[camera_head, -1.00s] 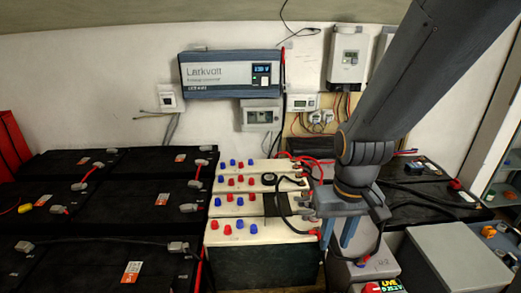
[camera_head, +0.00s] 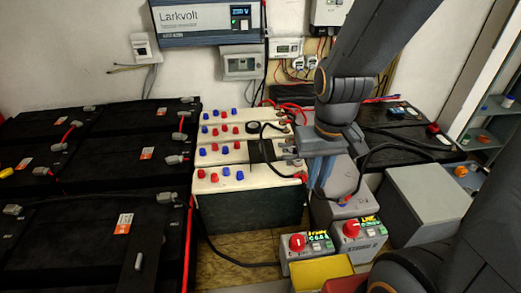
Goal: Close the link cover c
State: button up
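My gripper (camera_head: 319,188) hangs in the middle right of the head view, its blue fingers pointing down with a small gap between them. It is beside the right end of the white batteries (camera_head: 250,182) and over or in front of a grey box (camera_head: 342,208). Nothing shows between the fingers. I cannot tell whether the tips touch anything. No label names link cover c, so I cannot pick it out or tell whether it is open.
Black batteries (camera_head: 75,215) fill the left. Two small boxes with red knobs (camera_head: 297,243) stand in front, near a yellow bin (camera_head: 322,270). A larger grey box (camera_head: 428,200) and shelves (camera_head: 495,145) are at the right. Dark cables run near my gripper.

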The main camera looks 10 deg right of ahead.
jog(key=w+a+h+b, duration=0.1)
jog(key=w+a, duration=0.2)
jog(key=w, duration=0.1)
jog(key=w+a+f+h+b, duration=0.1)
jog(key=w+a, duration=0.2)
jog(key=w, duration=0.2)
jog(key=w+a+f+h+b, duration=0.1)
jog(key=w+a, duration=0.3)
jog(key=shift+w+f+h, duration=0.15)
jog(key=shift+w+h, duration=0.05)
jog(key=shift+h, duration=0.1)
grip_shut()
jog(key=w+a+m+t+h+b, duration=0.15)
jog(key=w+a+t, duration=0.25)
jog(key=w+a, duration=0.6)
jog(key=p, duration=0.1)
send_near(258, 149)
jog(key=shift+h, duration=0.35)
jog(key=a+f, duration=0.1)
jog(key=w+a+f, duration=0.1)
jog(key=f, duration=0.1)
jog(key=shift+w+a+f, duration=0.2)
jog(key=d, duration=0.1)
jog(key=d+p, duration=0.1)
jog(key=d, duration=0.1)
jog(key=shift+w+d+f, duration=0.15)
jog(key=shift+f, duration=0.1)
jog(key=shift+d+f+p, duration=0.15)
jog(key=shift+d+p, duration=0.3)
jog(key=shift+d, duration=0.1)
